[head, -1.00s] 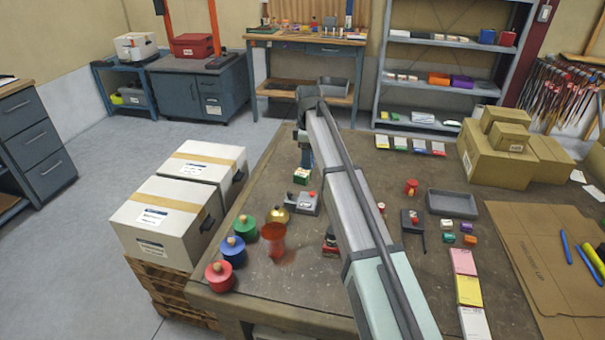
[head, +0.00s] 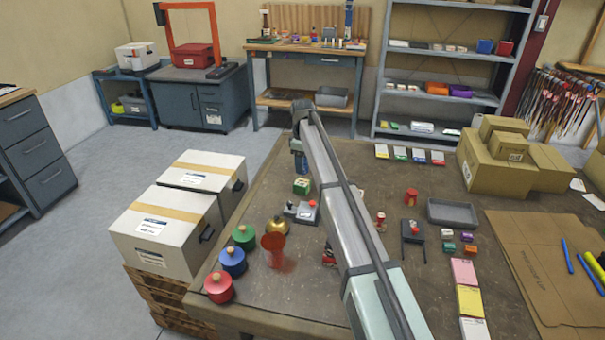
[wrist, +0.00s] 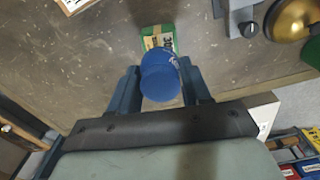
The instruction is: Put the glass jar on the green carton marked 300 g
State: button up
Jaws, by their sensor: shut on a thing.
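My gripper (wrist: 158,72) is shut on the glass jar, seen in the wrist view from its blue lid (wrist: 161,85). The lid hides most of the jar's body. The green carton marked 300 g (wrist: 147,42) shows just beyond the jar, with part of its marking "300" visible and its near side covered by the jar. In the head view the green carton (head: 302,186) stands on the table, and my gripper (head: 300,165) is just above and behind it in the picture. I cannot tell whether the jar touches the carton.
A grey scale (head: 303,212) and a brass pot (head: 277,226) stand close to the carton. Green, blue and red knobbed pots and a translucent red cup (head: 274,250) stand along the table's left side. White boxes (head: 165,225) are beyond that edge.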

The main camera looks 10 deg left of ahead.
jog(key=shift+f, duration=2.1)
jog(key=shift+f, duration=0.15)
jog(key=o, duration=1.1)
notch_tip(320, 180, up, 12)
jog(key=shift+r, duration=0.2)
